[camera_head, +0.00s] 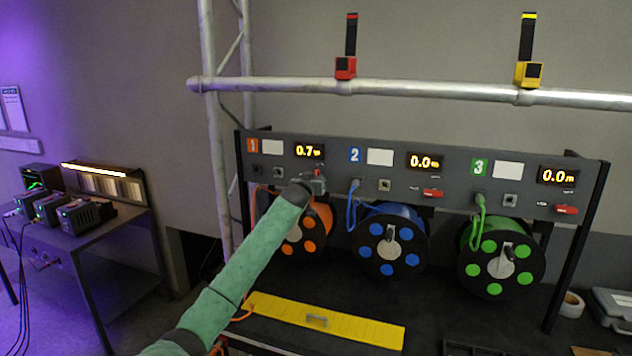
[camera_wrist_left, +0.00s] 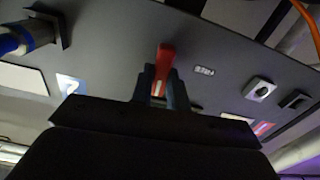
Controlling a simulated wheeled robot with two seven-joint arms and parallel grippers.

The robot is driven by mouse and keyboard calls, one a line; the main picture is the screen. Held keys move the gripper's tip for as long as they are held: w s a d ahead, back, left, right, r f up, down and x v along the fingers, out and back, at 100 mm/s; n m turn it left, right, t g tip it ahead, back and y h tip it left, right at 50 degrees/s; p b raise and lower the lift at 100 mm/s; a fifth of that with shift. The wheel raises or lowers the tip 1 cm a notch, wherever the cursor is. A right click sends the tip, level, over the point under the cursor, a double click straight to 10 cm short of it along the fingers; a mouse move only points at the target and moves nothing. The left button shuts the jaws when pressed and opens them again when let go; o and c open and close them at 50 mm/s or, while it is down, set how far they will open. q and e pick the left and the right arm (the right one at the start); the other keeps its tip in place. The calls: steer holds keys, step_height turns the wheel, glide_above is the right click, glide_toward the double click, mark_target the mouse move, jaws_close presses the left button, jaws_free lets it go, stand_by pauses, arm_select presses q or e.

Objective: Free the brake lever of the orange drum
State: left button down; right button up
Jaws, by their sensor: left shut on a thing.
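The orange drum (camera_head: 320,216) hangs under section 1 of the dark panel, partly hidden behind my left arm. Its display (camera_head: 308,151) reads about 0.7. My left gripper (camera_head: 314,184) is up against the panel, right of the section 1 socket. In the left wrist view, the red brake lever (camera_wrist_left: 165,58) sits between the two fingers of my left gripper (camera_wrist_left: 161,82), which are shut on it. The head view hides most of this lever behind the gripper. My right gripper is in neither view.
The blue drum (camera_head: 378,258) and green drum (camera_head: 487,268) hang to the right, with their own red levers (camera_head: 432,193) on the panel. A yellow cover with a handle (camera_head: 345,328) lies on the bench below. A truss pipe (camera_head: 430,92) crosses above.

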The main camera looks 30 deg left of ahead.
arm_select(q)
steer(key=n+b, duration=0.1)
steer(key=n, duration=0.4)
steer(key=n+b, duration=0.2)
steer(key=n, duration=0.4)
steer(key=a+n+b, duration=0.1)
steer(key=n, duration=0.5)
steer(key=shift+s+f, duration=0.1)
steer(key=shift+f, duration=0.3)
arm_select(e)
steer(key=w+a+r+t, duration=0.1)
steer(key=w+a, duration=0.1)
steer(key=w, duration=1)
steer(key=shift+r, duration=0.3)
arm_select(q)
steer(key=shift+n, duration=0.3)
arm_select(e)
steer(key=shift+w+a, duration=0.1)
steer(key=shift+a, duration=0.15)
arm_select(q)
steer(key=c, duration=1.4)
jaws_free()
steer(key=shift+f, duration=0.1)
steer(key=shift+o, duration=0.2)
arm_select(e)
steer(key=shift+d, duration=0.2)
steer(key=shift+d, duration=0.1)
